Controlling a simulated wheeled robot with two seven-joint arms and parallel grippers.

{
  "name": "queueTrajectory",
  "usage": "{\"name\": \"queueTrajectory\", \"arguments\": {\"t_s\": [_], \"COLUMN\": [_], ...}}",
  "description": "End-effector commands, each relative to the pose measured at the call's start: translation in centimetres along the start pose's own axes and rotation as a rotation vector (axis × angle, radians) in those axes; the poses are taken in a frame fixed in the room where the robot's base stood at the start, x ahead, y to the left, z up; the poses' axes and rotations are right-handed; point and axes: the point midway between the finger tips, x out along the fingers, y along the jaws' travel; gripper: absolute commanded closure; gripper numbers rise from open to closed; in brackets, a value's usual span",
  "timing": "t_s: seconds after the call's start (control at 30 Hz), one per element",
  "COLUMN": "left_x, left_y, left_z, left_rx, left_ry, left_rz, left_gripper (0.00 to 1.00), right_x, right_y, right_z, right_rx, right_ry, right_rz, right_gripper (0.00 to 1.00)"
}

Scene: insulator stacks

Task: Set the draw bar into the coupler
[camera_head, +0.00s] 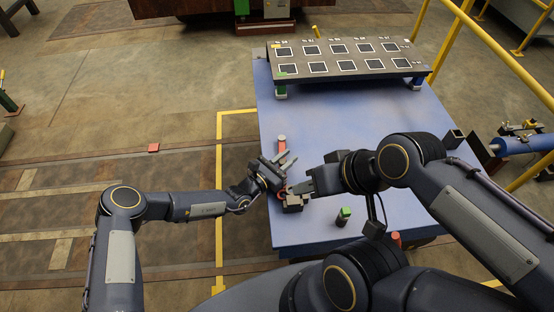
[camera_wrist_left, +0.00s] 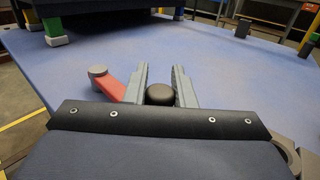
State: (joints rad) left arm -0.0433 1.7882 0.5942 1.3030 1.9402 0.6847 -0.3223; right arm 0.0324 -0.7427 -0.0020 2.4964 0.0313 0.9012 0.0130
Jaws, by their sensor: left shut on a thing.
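My left gripper (camera_head: 288,160) is over the left part of the blue table. In the left wrist view its fingers (camera_wrist_left: 160,82) are shut on a dark, round-topped piece (camera_wrist_left: 160,95); I cannot tell if this is the draw bar. A red bar (camera_head: 282,147) with a grey round end lies beside the left gripper; it also shows left of the fingers in the left wrist view (camera_wrist_left: 112,86). A dark block (camera_head: 292,205), possibly the coupler, sits at the table's near left. My right gripper (camera_head: 291,190) is just above it, and its finger gap is not clear.
The blue table (camera_head: 310,115) carries a raised dark rack (camera_head: 345,58) with several white-framed squares at its far end. A small black cylinder with a green top (camera_head: 344,213) stands near the front. The table between rack and grippers is mostly clear. Yellow rails (camera_head: 495,50) run along the right.

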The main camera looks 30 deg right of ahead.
Motion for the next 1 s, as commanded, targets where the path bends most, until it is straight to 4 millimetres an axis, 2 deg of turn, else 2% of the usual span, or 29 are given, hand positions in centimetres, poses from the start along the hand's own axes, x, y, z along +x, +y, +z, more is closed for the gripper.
{"name": "queueTrajectory", "arguments": {"t_s": [0.37, 0.4, 0.57, 0.87, 1.0], "left_x": [0.1, 0.1, 0.1, 0.0, -1.6], "left_y": [-0.1, -0.1, -0.1, -0.1, 0.1], "left_z": [-0.1, -0.1, -0.1, 0.0, 0.1], "left_rx": [0.0, 0.0, 0.0, 0.0, -0.002], "left_ry": [0.001, 0.001, 0.0, 0.0, 0.001], "left_rz": [0.001, 0.001, 0.001, 0.002, 0.003], "left_gripper": [1.0, 0.76, 0.55, 0.55, 0.55], "right_x": [0.0, 0.0, 0.0, -0.1, -0.5], "right_y": [0.0, 0.0, 0.0, 0.0, -0.2], "right_z": [0.0, 0.0, 0.0, 0.0, -0.2], "right_rx": [0.0, 0.0, 0.0, 0.0, 0.0], "right_ry": [0.0, 0.0, 0.0, 0.0, 0.0], "right_rz": [0.0, 0.0, 0.0, 0.0, 0.0], "right_gripper": [0.64, 0.64, 0.64, 0.64, 0.64]}}
